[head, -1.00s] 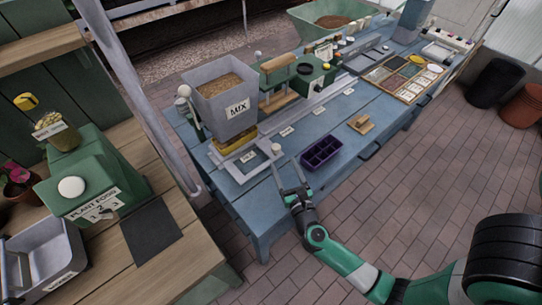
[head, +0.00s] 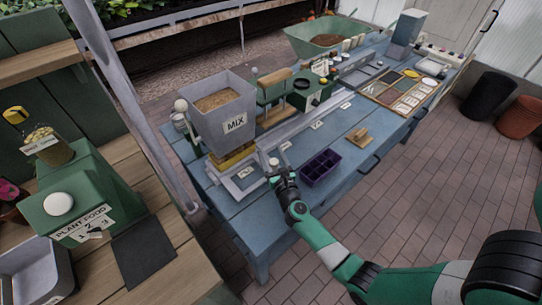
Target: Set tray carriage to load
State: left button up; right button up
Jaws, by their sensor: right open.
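The tray carriage (head: 240,187), a flat grey frame with a dark inset and a small label, sits at the left end of the rail beside the hopper marked MIX (head: 222,112). A pale knob (head: 274,161) stands at its right side. My right gripper (head: 279,164) is open, with its fingers at the knob. I cannot tell whether they touch it. The rail (head: 330,108) runs right and back along the blue bench, with small white labels too small to read beside it. My left gripper is not in view.
A purple cell tray (head: 320,168) lies on the blue bench right of my gripper, with a small wooden tool (head: 359,136) beyond it. A green press-like device (head: 312,92) stands over the rail. A grey post (head: 150,130) rises at the left.

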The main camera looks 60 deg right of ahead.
grip_shut()
dwell(0.3)
dwell(1.1)
